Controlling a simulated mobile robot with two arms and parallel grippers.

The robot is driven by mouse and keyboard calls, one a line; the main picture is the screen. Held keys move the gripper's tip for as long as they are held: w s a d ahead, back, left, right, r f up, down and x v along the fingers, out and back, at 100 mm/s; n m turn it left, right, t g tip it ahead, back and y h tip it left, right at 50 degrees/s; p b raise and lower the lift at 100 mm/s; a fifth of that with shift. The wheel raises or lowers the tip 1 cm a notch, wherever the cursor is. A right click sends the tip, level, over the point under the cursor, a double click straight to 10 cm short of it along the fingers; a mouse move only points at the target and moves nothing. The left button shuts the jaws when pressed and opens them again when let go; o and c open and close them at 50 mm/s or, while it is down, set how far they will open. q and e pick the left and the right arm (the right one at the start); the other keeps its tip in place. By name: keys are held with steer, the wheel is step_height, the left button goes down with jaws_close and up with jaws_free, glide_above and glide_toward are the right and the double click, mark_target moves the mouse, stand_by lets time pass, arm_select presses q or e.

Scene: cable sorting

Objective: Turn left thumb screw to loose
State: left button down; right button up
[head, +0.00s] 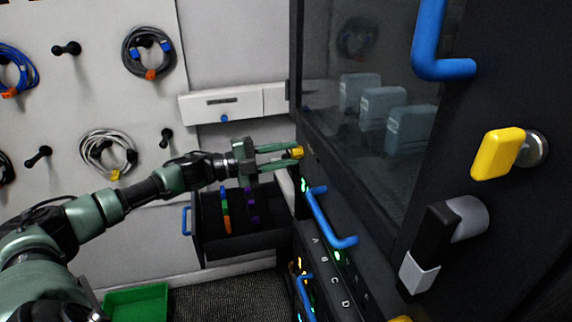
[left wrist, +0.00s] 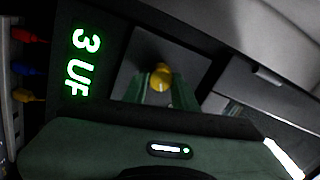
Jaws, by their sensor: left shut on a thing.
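The left thumb screw is a small yellow knob (head: 297,152) on the black cabinet front, near the middle of the head view. My left gripper (head: 293,152) reaches it from the left with its two green fingers shut on the knob. In the left wrist view the yellow knob (left wrist: 161,76) sits at the far end of the green fingers (left wrist: 160,84), with a small light mark on its face. Whether the screw is tight or loose cannot be told. My right gripper does not show.
An open black drawer (head: 240,243) lies below my left arm. Coiled cables (head: 108,140) hang on the wall; a green bin (head: 136,302) is lower left.

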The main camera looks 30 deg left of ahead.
arm_select(q)
steer(key=shift+f+m+b, duration=0.1)
steer(key=shift+m+b, duration=2.25)
steer(key=shift+m, duration=0.35)
steer(key=c, duration=1.1)
jaws_free()
steer(key=shift+b+v, duration=0.55)
steer(key=shift+v, duration=3.3)
